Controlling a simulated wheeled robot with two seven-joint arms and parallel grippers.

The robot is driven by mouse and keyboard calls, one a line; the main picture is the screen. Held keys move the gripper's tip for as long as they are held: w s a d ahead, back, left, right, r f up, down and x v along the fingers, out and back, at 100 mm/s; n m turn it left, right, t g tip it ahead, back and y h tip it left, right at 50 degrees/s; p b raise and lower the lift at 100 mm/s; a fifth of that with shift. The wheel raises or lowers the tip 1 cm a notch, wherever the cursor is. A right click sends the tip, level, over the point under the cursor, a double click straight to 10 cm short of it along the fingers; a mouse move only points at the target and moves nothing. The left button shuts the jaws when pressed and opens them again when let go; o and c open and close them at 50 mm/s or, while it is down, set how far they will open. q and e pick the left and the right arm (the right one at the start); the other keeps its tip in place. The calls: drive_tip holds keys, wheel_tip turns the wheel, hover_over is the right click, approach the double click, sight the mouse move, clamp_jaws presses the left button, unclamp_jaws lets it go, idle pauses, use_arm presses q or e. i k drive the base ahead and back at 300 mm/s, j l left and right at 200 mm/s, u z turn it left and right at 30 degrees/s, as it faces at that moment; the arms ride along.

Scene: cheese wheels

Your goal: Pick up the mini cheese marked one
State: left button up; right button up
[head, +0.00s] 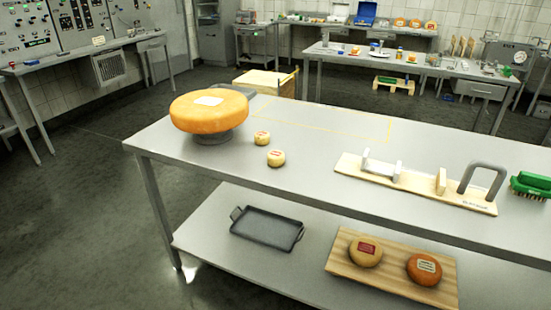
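Two small pale cheeses with reddish labels stand on the grey table (330,165). The farther mini cheese (262,138) is near the large orange wheel. The nearer mini cheese (276,158) is a little to the right and closer to the table's front edge. The marks on their labels are too small to read, so I cannot tell which is marked one. Neither of my grippers shows in the head view.
A large orange cheese wheel (208,112) sits on a grey stand at the table's left end. A wooden board with a handle (415,186) and a green brush (531,185) lie to the right. The lower shelf holds a dark tray (267,229) and two cheeses on a board (392,288).

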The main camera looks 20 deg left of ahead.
sight(262, 138)
drive_tip(key=i+j+z, duration=0.1)
drive_tip(key=j, duration=0.3)
drive_tip(key=i+j+z, duration=0.15)
drive_tip(key=j, duration=0.2)
drive_tip(key=i+j+z, duration=0.1)
drive_tip(key=j, duration=0.3)
drive_tip(key=i+j+z, duration=0.1)
drive_tip(key=j, duration=0.3)
